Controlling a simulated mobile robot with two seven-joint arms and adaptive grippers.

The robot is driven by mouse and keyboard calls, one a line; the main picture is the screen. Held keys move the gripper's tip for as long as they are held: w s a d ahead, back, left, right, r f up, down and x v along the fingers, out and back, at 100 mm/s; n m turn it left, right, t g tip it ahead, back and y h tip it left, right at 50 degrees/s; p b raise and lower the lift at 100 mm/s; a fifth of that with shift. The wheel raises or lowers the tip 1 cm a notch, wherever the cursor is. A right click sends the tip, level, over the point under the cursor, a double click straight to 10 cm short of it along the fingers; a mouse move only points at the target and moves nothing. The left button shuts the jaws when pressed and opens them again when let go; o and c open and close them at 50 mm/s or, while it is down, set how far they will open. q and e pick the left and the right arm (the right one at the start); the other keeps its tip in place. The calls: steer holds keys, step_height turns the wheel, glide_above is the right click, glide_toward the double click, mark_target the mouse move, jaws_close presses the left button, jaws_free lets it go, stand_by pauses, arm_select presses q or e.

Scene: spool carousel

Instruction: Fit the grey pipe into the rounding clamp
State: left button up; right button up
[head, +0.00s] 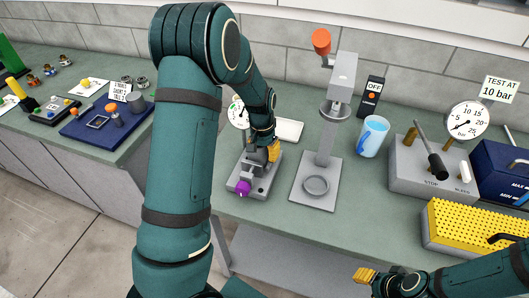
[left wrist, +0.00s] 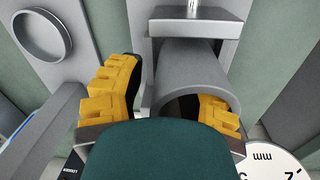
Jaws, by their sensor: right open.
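The grey pipe (left wrist: 195,72) lies under the grey block of the rounding clamp (left wrist: 196,26) in the left wrist view, with its hollow end facing the camera. In the head view, the clamp (head: 262,187) has a grey base and a purple knob, and my left gripper (head: 268,147) hides the pipe. My left gripper (left wrist: 163,100) has its yellow fingers apart. One finger stands left of the pipe with a gap, and the other is at the pipe's open end. Contact is unclear. My right gripper (head: 372,277) is open and empty near the counter's front edge.
A press stand with a ring (head: 316,186) stands right of the clamp, and a dial gauge (head: 237,113) is behind it. A blue cup (head: 372,137), a grey test box (head: 402,170) and a yellow pegged block (head: 475,226) are farther right. The front counter between is clear.

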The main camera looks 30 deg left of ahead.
arm_select(q)
steer(key=shift+r, duration=0.15)
step_height(320, 180, up, 12)
steer(key=p, duration=0.1)
steer(key=shift+a, duration=0.4)
stand_by(0.4)
